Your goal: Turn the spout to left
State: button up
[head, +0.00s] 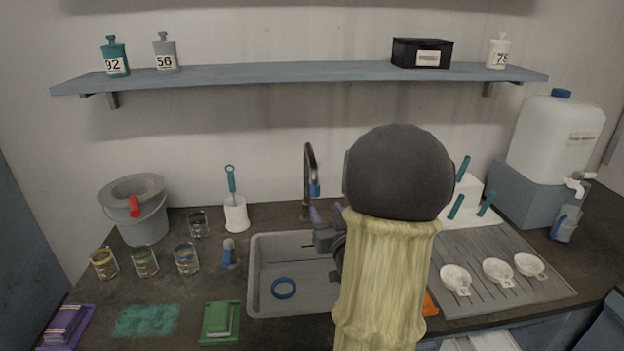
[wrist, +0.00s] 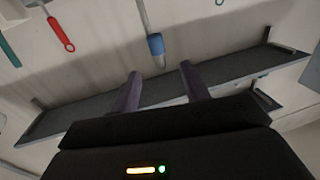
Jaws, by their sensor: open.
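The spout (head: 310,162) is a dark grey arched tap pipe behind the sink, with a blue tip (head: 314,190). Its arch leans slightly right, and its outlet hangs toward the sink. My gripper (head: 327,211) is just below and slightly right of the blue tip in the head view, with purple fingers pointing up. In the wrist view, my gripper (wrist: 160,82) is open and empty. The spout (wrist: 146,18) and its blue tip (wrist: 156,44) appear beyond the fingers, between their lines. I see no contact. My arm hides the sink's right part.
The sink (head: 262,296) holds a blue ring (head: 284,288). Left of it stand a blue-handled item (head: 229,255), a white brush holder (head: 236,214), jars and a grey bucket (head: 146,222). A drainboard (head: 495,300) with white dishes lies right. A shelf (head: 290,73) runs above.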

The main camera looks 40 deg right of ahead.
aim_at(316, 191)
jog(key=shift+d+r+p, duration=0.2)
jog(key=shift+d+p, duration=0.1)
jog(key=shift+p, duration=0.95)
jog(key=shift+p, duration=0.4)
jog(key=p+x, duration=0.2)
jog(key=x, duration=0.4)
jog(key=p+x, duration=0.2)
jog(key=x, duration=0.3)
jog(key=shift+w+f, duration=0.2)
jog(key=shift+w, duration=0.15)
jog(key=shift+d, duration=0.1)
grip_shut()
